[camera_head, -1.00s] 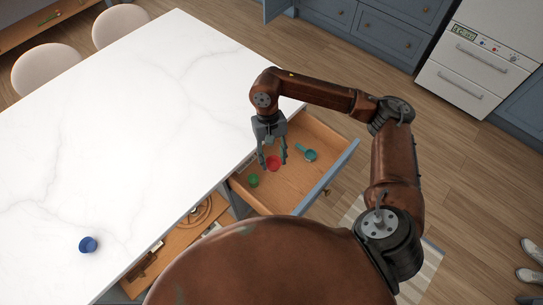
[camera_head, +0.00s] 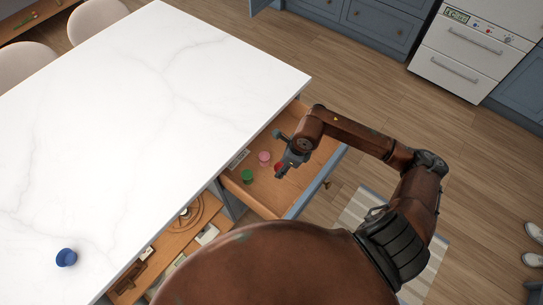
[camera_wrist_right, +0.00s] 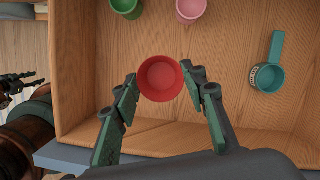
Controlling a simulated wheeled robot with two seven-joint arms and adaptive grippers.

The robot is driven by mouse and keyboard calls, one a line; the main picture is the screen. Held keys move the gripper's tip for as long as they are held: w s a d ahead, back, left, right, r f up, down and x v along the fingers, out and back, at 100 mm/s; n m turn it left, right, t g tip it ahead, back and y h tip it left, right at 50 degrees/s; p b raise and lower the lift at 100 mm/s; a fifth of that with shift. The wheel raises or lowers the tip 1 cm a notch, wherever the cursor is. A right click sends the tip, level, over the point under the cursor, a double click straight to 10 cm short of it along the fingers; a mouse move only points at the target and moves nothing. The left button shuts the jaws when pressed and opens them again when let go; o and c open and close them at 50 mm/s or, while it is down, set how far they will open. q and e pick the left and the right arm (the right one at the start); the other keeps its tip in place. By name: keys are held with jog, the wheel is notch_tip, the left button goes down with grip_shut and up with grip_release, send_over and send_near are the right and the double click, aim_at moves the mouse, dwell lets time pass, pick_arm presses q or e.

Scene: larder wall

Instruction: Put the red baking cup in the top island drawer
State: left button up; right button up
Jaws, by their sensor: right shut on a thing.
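The red baking cup (camera_wrist_right: 160,78) is between the fingertips of my right gripper (camera_wrist_right: 160,86) in the right wrist view, and the gripper is shut on it. In the head view, the red cup (camera_head: 279,168) is partly hidden by my right gripper (camera_head: 281,154), which is over the open top island drawer (camera_head: 264,198). The drawer's wooden floor lies below the cup; I cannot tell the gap between them. My left gripper (camera_wrist_right: 20,84) seems to show small and dark at the left edge of the right wrist view, its state unclear.
A green cup (camera_wrist_right: 127,6), a pink cup (camera_wrist_right: 190,9) and a teal measuring cup (camera_wrist_right: 268,74) are in the drawer. A blue cup (camera_head: 66,258) stands on the white island top (camera_head: 150,110). A second open compartment (camera_head: 172,240) with several items is left of the drawer.

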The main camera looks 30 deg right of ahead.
jog(key=shift+d+f+m, duration=0.15)
jog(key=shift+f+m, duration=0.15)
jog(key=shift+f, duration=0.05)
pick_arm(q)
jog(key=shift+s+f+b, duration=0.5)
jog(key=shift+f+b, duration=0.05)
jog(key=shift+f, duration=0.05)
pick_arm(e)
notch_tip(320, 180, down, 10)
jog(key=shift+r, duration=0.15)
pick_arm(q)
jog(key=shift+f, duration=0.1)
pick_arm(e)
jog(key=o, duration=1)
jog(key=shift+r, duration=0.2)
pick_arm(q)
jog(key=shift+w+r+p, duration=0.25)
jog(key=shift+r+p, duration=0.4)
jog(key=shift+r, duration=0.05)
pick_arm(e)
jog(key=v, duration=1.1)
jog(key=shift+s+r, duration=0.15)
jog(key=shift+r, duration=0.2)
